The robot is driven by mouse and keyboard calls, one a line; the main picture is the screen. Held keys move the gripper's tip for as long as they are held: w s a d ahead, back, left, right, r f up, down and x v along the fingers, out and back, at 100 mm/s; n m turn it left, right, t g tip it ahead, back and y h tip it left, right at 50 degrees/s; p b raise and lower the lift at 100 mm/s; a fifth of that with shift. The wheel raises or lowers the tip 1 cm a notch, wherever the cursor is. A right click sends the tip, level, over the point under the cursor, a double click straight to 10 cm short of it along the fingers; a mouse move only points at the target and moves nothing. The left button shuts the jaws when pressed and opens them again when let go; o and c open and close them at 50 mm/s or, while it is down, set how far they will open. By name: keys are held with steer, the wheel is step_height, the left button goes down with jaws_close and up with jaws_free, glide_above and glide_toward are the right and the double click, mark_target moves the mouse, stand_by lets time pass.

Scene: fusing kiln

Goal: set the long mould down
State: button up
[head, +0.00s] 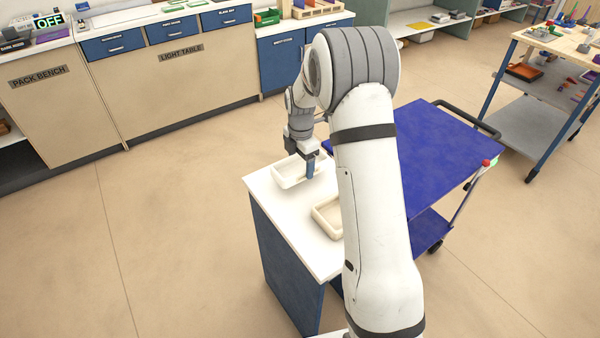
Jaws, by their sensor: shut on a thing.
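My gripper (310,170) points down over the far end of a white-topped table (270,197). It is shut on the right side wall of a white rectangular mould (287,184), which I take to be the long mould. The mould is level and open side up. From this angle I cannot tell whether its base touches the table top or is just above it. A second, cream rectangular mould (320,221) lies nearer on the same table. My arm hides its right part.
A blue-topped cart (440,150) with a dark handle stands just right of the table. Bare white top shows left of the cream mould and in front of it. The light table (190,75) and pack bench (50,105) stand at the back left.

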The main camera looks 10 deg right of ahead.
mark_target(300, 169)
steer(key=shift+s+a+f, duration=0.1)
steer(key=shift+f, duration=1.6)
steer(key=shift+f, duration=0.15)
steer(key=o, duration=1.2)
steer(key=shift+c, duration=0.2)
step_height(300, 169, up, 12)
steer(key=s+r+m+t, duration=0.1)
steer(key=s+r+m, duration=0.35)
steer(key=s, duration=0.35)
steer(key=s+r+m, duration=0.4)
steer(key=s+m, duration=0.2)
steer(key=s, duration=0.1)
steer(key=s+m+t, duration=0.1)
steer(key=s+m, duration=1.1)
steer(key=s, duration=0.4)
steer(key=shift+s, duration=0.35)
